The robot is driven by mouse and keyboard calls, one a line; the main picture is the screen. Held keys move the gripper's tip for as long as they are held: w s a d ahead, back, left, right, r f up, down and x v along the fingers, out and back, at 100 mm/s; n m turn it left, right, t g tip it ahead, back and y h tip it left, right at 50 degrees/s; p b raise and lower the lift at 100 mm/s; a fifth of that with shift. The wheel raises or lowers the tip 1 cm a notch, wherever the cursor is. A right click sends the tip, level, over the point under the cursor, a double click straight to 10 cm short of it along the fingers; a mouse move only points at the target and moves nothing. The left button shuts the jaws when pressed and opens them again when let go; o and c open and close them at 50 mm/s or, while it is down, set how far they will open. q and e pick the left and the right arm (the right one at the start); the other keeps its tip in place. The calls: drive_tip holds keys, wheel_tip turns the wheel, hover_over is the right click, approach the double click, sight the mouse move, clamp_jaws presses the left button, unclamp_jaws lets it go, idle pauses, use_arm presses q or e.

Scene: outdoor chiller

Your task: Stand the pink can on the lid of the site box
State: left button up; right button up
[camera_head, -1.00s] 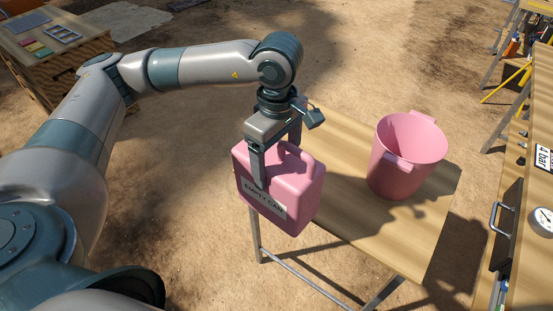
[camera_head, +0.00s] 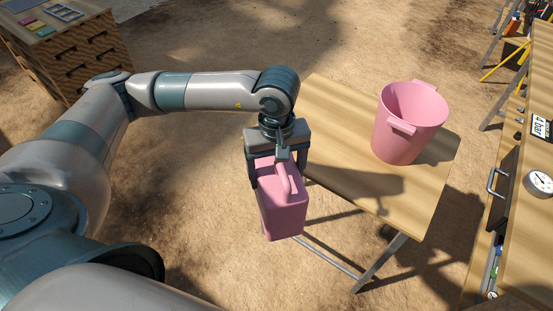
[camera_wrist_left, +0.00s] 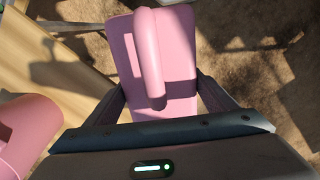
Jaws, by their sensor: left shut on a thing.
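The pink can (camera_head: 281,212) is a boxy jerrycan with a top handle. My left gripper (camera_head: 277,168) is shut on it, one finger on each side, and holds it in the air. The can is roughly upright, in front of the wooden table's left edge in the head view. In the left wrist view the can (camera_wrist_left: 182,85) sits between the fingers with its handle towards the camera. No thing in view is clearly a site box with a lid. My right gripper is not in view.
A pink bucket (camera_head: 405,138) stands on the wooden table (camera_head: 335,115). A wooden drawer chest (camera_head: 85,55) with small items on top is at the far left. A bench with a gauge (camera_head: 538,184) runs along the right. Bare ground lies between.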

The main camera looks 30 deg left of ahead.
use_arm(q)
drive_tip(key=s+f+m, duration=0.1)
drive_tip(key=f+m, duration=0.2)
drive_tip(key=s+f+m, duration=0.1)
drive_tip(key=f+m, duration=0.1)
drive_tip(key=f, duration=0.1)
drive_tip(key=s+d+f+m, duration=0.1)
drive_tip(key=s+f+m, duration=0.1)
drive_tip(key=f+m, duration=0.1)
drive_tip(key=shift+d+f+m, duration=0.1)
drive_tip(key=shift+f+m, duration=0.2)
drive_tip(key=shift+f, duration=0.2)
